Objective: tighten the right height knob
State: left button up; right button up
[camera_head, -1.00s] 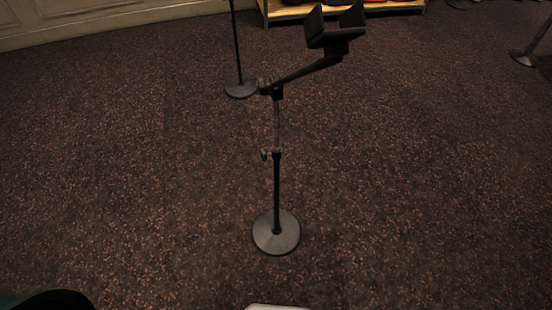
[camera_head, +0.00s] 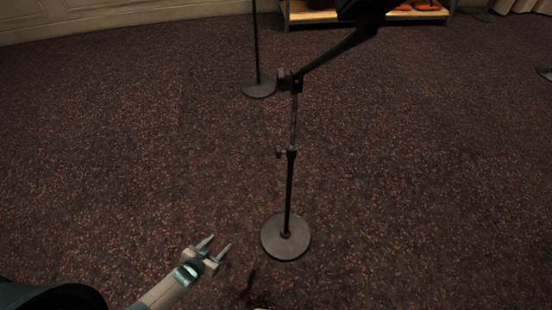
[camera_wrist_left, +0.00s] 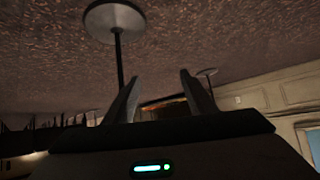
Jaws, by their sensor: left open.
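A microphone stand (camera_head: 289,195) stands upright on the carpet in the head view, on a round base (camera_head: 285,246). A small height knob (camera_head: 280,153) sticks out on the left of its pole at mid height. A boom arm (camera_head: 335,48) slants up right from the clamp at the pole's top. My left gripper (camera_head: 218,244) is open and empty, low and left of the base, apart from the stand. The left wrist view shows its two spread fingers (camera_wrist_left: 157,97) and a stand with a round base (camera_wrist_left: 114,20), upside down. My right gripper is not seen.
A second stand's base (camera_head: 258,89) is on the carpet behind, left of the boom clamp. A shelf (camera_head: 315,16) stands by the far wall. The carpet around the near stand is clear.

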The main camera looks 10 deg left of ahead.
aim_at(276, 153)
pick_arm(q)
jog(key=w+r+m+t+h+b, duration=0.4)
jog(key=w+r+h+b, duration=0.25)
jog(key=w+r, duration=1.2)
jog(key=s+d+r+m+g+h+b, duration=0.2)
jog(key=r+m+g+h+b, duration=0.3)
jog(key=r, duration=1)
jog(key=s+m+g+h, duration=0.1)
jog(key=m+g+h, duration=0.1)
jog(key=g+h, duration=0.1)
jog(key=shift+b, duration=0.4)
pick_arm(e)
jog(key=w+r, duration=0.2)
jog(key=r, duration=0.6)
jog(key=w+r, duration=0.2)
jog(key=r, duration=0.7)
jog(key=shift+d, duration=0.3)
pick_arm(q)
jog(key=p+x, duration=0.1)
jog(key=x, duration=1.6)
jog(key=shift+d+r, duration=0.1)
jog(key=shift+d, duration=0.05)
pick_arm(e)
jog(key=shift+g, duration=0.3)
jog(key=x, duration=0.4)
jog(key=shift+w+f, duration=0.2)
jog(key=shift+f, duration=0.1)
